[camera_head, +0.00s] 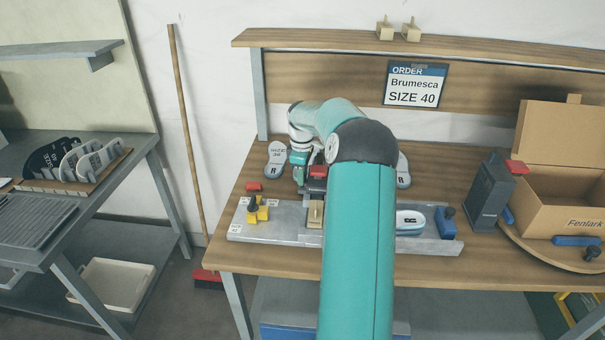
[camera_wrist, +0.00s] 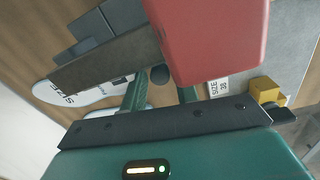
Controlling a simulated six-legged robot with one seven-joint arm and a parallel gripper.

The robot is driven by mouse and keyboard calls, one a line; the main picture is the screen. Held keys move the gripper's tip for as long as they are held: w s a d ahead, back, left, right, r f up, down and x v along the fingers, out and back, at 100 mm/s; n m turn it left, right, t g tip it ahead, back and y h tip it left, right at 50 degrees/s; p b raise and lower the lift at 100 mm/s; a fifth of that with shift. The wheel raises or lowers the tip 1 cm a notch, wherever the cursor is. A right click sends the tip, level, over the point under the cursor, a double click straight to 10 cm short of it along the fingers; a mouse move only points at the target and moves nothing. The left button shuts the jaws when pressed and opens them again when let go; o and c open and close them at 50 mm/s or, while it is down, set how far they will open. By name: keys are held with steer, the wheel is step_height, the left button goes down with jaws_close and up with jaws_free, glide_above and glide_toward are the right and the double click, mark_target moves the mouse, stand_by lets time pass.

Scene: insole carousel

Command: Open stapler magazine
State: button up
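A red block with dark metal beneath it, which looks like part of the stapler (camera_head: 318,172), shows at the bench fixture in the head view, partly hidden by my arm. In the wrist view a large red block (camera_wrist: 207,38) fills the upper middle, close to the camera, with a dark metal bar (camera_wrist: 105,62) beside it. I cannot tell whether the magazine is open. My gripper (camera_head: 301,168) is beside the red part. In the wrist view its two green fingers (camera_wrist: 161,92) stand apart with a gap between them; their tips are partly hidden. A small dark round thing shows in that gap.
A grey metal rail (camera_head: 275,229) crosses the bench, with a yellow clamp (camera_head: 257,212) at left and a blue block (camera_head: 446,222) at right. A dark holder (camera_head: 490,192) and a cardboard box (camera_head: 560,205) stand at right.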

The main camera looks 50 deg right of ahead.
jaws_close()
steer(key=w+a, duration=0.1)
steer(key=w, duration=0.1)
steer(key=w+a, duration=0.3)
steer(key=shift+w+a, duration=0.25)
steer(key=shift+w, duration=0.15)
jaws_free()
step_height(320, 180, up, 14)
steer(key=shift+s+a, duration=0.2)
steer(key=shift+a, duration=0.15)
steer(key=shift+f, duration=0.1)
